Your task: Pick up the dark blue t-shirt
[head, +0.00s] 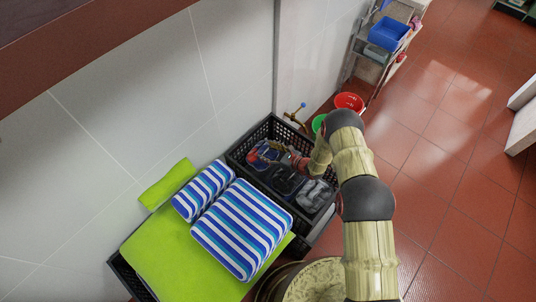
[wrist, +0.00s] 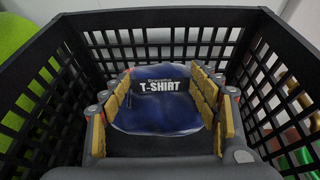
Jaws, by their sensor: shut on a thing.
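The dark blue t-shirt (wrist: 157,105) is a folded bundle with a black label reading "T-SHIRT". In the wrist view it lies between the yellow pads of my gripper (wrist: 163,104), inside a black slatted crate. My gripper is shut on it. In the head view my gripper (head: 279,154) reaches into the black crate (head: 246,143) from the right, at its upper left part. The t-shirt (head: 258,158) shows there in part, beside the gripper. I cannot tell whether it is clear of the crate floor.
Dark folded clothes (head: 286,181) and a grey bundle (head: 314,195) lie in the same crate. Blue-striped cushions (head: 241,228) and a green cloth (head: 165,250) are at the front left. A tap (head: 295,113), a red bucket (head: 349,101) and a shelf (head: 372,47) stand behind. Tiled floor at right is open.

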